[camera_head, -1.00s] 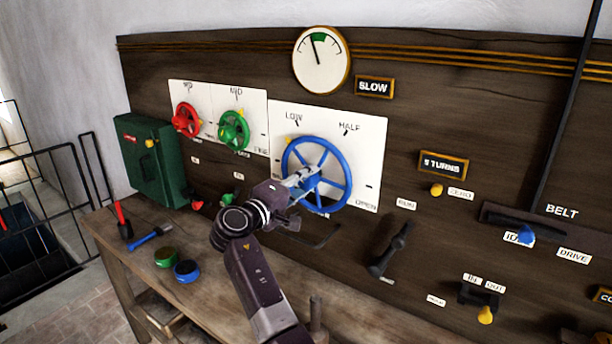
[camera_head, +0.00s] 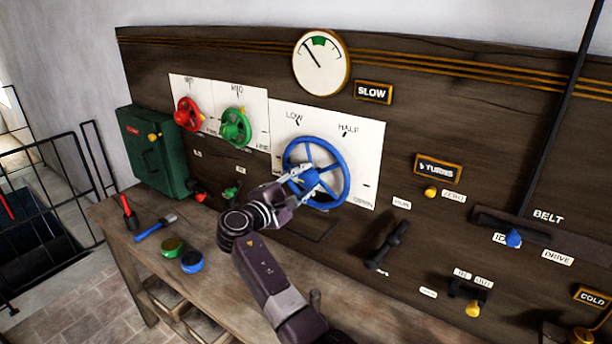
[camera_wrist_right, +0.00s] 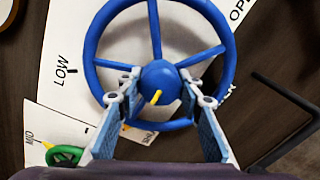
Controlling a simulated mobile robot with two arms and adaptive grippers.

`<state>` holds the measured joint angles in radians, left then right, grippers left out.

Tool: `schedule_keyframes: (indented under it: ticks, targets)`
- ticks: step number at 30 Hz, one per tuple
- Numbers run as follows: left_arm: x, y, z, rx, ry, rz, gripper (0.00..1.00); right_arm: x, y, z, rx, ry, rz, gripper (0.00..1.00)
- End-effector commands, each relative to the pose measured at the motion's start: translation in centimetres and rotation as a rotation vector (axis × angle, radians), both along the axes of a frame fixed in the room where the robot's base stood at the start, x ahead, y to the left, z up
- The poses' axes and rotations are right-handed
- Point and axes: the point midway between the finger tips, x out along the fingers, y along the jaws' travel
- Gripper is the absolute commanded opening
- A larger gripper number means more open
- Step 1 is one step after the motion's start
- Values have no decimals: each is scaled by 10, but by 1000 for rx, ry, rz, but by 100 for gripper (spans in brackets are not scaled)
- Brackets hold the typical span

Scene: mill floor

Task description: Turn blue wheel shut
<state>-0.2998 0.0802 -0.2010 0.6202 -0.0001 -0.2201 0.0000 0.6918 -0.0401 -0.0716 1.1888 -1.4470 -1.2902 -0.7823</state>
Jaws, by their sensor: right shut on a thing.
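The blue wheel (camera_head: 341,163) is a spoked handwheel on a white plate (camera_head: 368,140) with LOW and HALF marks and an OPEN mark at lower right. A yellow pointer (camera_wrist_right: 156,97) shows between the fingers. In the head view the fingers hide part of the wheel's left side. My left gripper is not in view.
A round gauge (camera_head: 321,63) hangs above, its needle pointing up-left of the green band. Green (camera_head: 235,128) and red (camera_head: 187,113) wheels sit to the left. A black lever (camera_head: 388,245) is at lower right. Tools and two round tins lie on the bench (camera_head: 215,225).

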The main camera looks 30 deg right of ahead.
Motion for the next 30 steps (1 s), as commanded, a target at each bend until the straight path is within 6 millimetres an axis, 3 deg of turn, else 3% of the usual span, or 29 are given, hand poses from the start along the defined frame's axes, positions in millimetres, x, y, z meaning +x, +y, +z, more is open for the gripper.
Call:
schedule_keyframes:
  ticks: [17,18,22,30]
  targets:
    - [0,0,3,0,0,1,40,0,-1,3,-19,29,-1,10]
    - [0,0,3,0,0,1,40,0,-1,3,-19,29,-1,36]
    - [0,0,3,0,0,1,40,0,-1,2,-17,29,-1,50]
    - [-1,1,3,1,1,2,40,0,0,1,-15,30,0,52]
